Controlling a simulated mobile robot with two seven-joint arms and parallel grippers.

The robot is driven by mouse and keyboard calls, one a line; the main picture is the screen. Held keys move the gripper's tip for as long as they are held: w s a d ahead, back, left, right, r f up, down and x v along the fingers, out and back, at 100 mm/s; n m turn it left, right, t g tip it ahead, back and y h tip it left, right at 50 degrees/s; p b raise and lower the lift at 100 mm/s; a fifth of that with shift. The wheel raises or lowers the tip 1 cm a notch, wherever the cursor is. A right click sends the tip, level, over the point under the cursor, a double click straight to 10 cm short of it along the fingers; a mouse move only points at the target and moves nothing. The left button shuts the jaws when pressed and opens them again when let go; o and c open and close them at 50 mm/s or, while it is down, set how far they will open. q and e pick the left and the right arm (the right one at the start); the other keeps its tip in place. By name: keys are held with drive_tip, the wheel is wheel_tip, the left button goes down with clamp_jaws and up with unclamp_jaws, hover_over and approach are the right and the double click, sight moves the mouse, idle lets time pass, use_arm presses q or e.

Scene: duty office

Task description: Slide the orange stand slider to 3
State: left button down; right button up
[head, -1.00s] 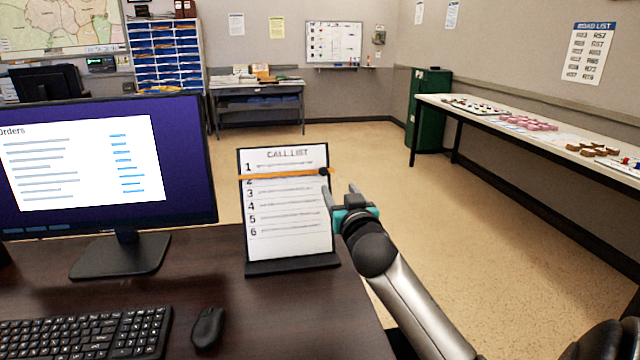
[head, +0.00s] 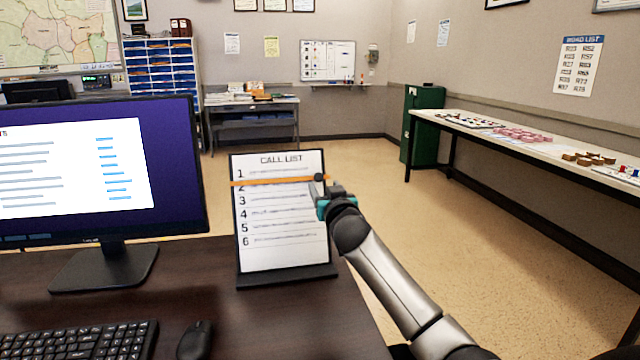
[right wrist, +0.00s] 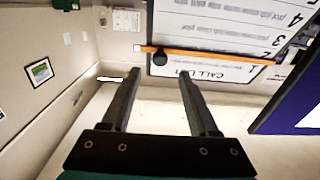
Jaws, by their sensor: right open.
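The call list stand (head: 284,255) is upright on the dark desk, with lines numbered 1 to 6. Its orange slider (head: 272,182) crosses the sheet at line 2, just below line 1, with a black knob (head: 319,178) at its right end. My right gripper (head: 326,191) is open at the stand's right edge, close to the knob. In the right wrist view the picture is upside down; the knob (right wrist: 160,58) lies between the two open fingers (right wrist: 157,80), about at their tips. I cannot tell whether they touch it. My left gripper is out of view.
A monitor (head: 175,170) stands left of the stand, with a keyboard (head: 80,342) and a mouse (head: 195,340) in front. Right of the desk is open floor (head: 470,240). A long side table (head: 480,118) runs along the right wall.

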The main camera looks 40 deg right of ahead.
sight(319, 178)
drive_tip(key=b+x, duration=0.1)
drive_tip(key=x, duration=0.3)
drive_tip(key=shift+d, duration=0.1)
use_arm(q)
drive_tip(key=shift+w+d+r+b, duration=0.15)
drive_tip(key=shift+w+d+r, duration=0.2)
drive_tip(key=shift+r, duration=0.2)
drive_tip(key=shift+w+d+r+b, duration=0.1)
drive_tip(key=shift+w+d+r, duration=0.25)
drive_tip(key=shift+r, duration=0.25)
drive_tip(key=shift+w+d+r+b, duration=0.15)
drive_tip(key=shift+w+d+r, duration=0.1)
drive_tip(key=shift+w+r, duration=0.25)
use_arm(e)
drive_tip(key=shift+x, duration=1.2)
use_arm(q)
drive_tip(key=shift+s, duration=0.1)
use_arm(e)
drive_tip(key=shift+c, duration=0.3)
clamp_jaws()
